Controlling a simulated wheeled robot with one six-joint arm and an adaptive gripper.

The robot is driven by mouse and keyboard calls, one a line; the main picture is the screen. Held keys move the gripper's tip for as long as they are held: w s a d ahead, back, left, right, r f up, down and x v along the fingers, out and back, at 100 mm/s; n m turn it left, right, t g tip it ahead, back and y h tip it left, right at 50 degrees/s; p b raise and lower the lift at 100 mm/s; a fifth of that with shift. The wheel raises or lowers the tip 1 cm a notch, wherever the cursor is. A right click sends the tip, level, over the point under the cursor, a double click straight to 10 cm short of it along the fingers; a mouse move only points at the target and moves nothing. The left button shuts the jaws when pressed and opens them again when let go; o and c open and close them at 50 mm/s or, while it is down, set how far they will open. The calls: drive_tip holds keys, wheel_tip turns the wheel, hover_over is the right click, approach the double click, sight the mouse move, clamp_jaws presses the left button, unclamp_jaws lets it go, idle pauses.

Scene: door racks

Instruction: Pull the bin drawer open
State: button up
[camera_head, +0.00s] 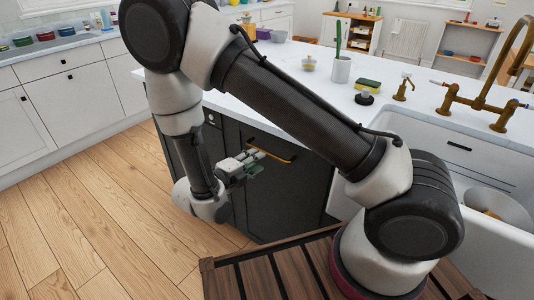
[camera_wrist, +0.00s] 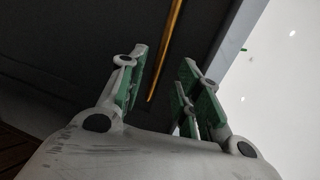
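The bin drawer (camera_head: 285,195) is a dark grey front panel in the kitchen island, and it looks closed. Its brass bar handle (camera_head: 283,157) runs along the upper part of the panel. In the wrist view the handle (camera_wrist: 171,40) crosses the dark drawer front (camera_wrist: 95,35) and shows between my fingers in the picture. My gripper (camera_head: 262,160) is at the left part of the handle, close in front of the panel. The two green-padded fingers are apart in the wrist view (camera_wrist: 164,62). I cannot tell whether they touch the handle.
The white countertop (camera_head: 305,88) overhangs the drawer and shows at the right of the wrist view. A white sink (camera_head: 460,150) with a brass tap (camera_head: 485,100) is to the right. The wooden floor (camera_head: 95,215) is clear on the left.

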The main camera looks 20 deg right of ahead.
sight(268, 154)
drive_tip(key=x, duration=0.7)
drive_tip(key=shift+w+d, duration=0.2)
drive_tip(key=shift+d, duration=0.15)
clamp_jaws()
